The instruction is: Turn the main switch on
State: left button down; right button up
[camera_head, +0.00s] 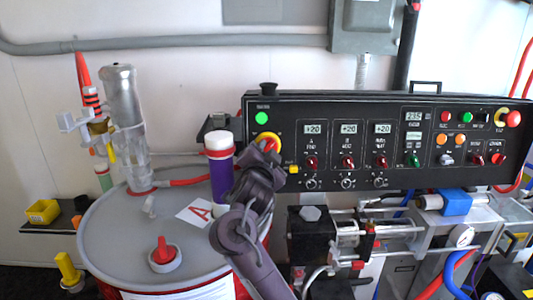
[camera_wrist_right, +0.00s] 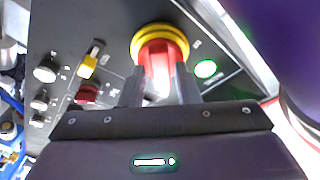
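The main switch, a red knob on a yellow ring (camera_head: 264,139), sits at the left end of the black control panel (camera_head: 330,112), below a lit green lamp (camera_head: 262,118). In the right wrist view the red knob with its yellow ring (camera_wrist_right: 160,52) faces me, with the green lamp (camera_wrist_right: 205,69) beside it. My right gripper (camera_wrist_right: 160,78) has one finger on each side of the red knob, and they appear to press on it. In the head view my right gripper (camera_head: 268,160) covers the lower part of the switch. My left gripper is not in view.
A purple cylinder with a white cap (camera_head: 220,170) stands on the grey drum lid (camera_head: 120,245), close left of my right gripper. Red selector knobs (camera_head: 311,162) and a yellow tag (camera_head: 293,169) are right of the switch. Pump parts (camera_head: 350,235) fill the space below the panel.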

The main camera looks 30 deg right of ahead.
jog(key=shift+o, duration=0.8)
jog(key=b+v, duration=0.1)
jog(key=v, duration=0.7)
